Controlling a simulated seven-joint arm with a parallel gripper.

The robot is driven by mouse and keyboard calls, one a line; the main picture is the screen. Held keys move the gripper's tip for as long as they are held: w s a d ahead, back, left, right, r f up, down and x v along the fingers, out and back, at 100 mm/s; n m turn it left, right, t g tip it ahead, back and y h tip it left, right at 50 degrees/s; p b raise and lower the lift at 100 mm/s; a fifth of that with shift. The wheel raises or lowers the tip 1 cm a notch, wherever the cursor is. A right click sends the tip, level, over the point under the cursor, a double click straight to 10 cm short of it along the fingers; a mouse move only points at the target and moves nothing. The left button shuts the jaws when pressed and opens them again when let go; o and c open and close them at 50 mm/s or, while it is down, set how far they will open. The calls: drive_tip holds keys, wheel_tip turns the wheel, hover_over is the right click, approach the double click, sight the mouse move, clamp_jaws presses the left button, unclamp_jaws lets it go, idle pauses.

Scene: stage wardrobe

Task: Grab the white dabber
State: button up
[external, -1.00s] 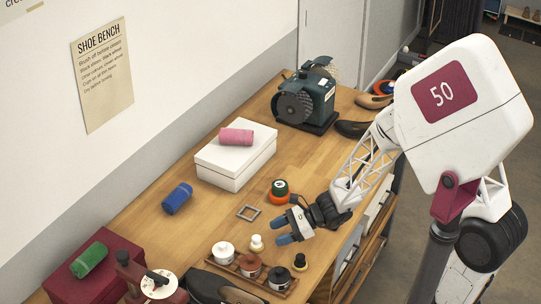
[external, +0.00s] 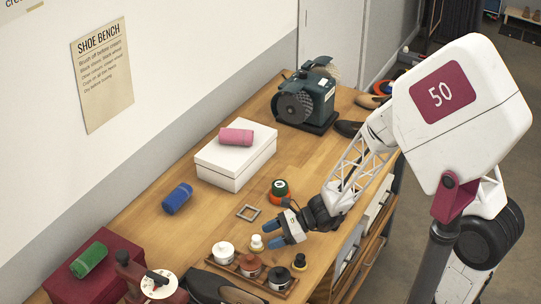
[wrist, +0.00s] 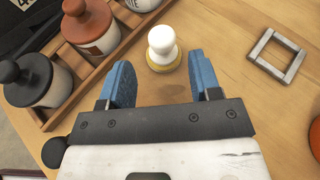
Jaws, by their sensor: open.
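The white dabber (wrist: 163,48) has a white knobbed body and a yellow base. It stands upright on the wooden bench, and in the external view it shows as a small white and yellow thing (external: 257,242). My gripper (wrist: 163,82) is open, its two blue fingers apart and empty. In the wrist view the dabber stands just beyond the fingertips, roughly midway between them. In the external view my gripper (external: 272,229) is low over the bench, right beside the dabber.
A wooden tray (wrist: 120,45) with white, brown and black lidded jars lies to the left in the wrist view. A black-topped dabber (external: 300,261) stands near the tray. A grey square frame (wrist: 276,56) lies to the right. An orange and green round item (external: 279,192) stands behind.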

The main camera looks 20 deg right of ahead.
sight(256, 245)
drive_tip(key=shift+a, duration=0.1)
drive_tip(key=shift+x, duration=2.5)
drive_tip(key=shift+w, duration=0.1)
drive_tip(key=c, duration=0.7)
